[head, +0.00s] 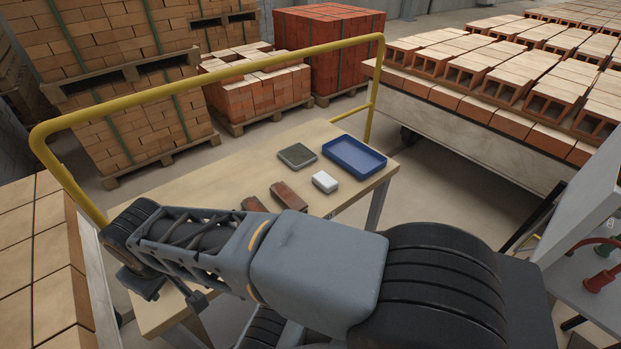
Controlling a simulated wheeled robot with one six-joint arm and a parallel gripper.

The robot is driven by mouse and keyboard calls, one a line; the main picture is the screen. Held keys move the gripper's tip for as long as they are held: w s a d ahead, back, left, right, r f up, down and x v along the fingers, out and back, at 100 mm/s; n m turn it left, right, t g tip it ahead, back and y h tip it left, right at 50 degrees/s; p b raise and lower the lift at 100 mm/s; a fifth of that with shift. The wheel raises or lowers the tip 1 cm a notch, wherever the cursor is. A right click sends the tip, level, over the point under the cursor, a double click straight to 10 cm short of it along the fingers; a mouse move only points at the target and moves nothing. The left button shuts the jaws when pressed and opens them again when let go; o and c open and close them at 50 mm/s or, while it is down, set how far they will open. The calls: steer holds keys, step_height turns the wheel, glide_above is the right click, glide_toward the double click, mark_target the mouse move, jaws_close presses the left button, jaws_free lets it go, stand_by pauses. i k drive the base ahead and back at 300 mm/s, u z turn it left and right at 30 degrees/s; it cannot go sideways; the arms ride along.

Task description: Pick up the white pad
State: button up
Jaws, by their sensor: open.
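The white pad (325,181) is a small white block lying flat on the tan table top (227,175), near the table's right end. It is in front of a blue tray (354,157) and a dark grey-green pad (297,155), apart from both. My gripper (171,291) is at the lower left, low beyond my forearm and partly hidden by it. Its dark fingers are apart, with nothing seen between them. It is well to the left of the white pad and not touching it.
Two reddish-brown bricks (289,196) (254,204) lie left of the white pad, the second partly hidden by my arm. A yellow rail (230,70) runs along the table's far side. A long brick conveyor (480,110) stands at right. Brick pallets (256,90) stand behind. The table's left middle is clear.

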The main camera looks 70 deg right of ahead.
mark_target(324, 181)
steer(key=z, duration=2.4)
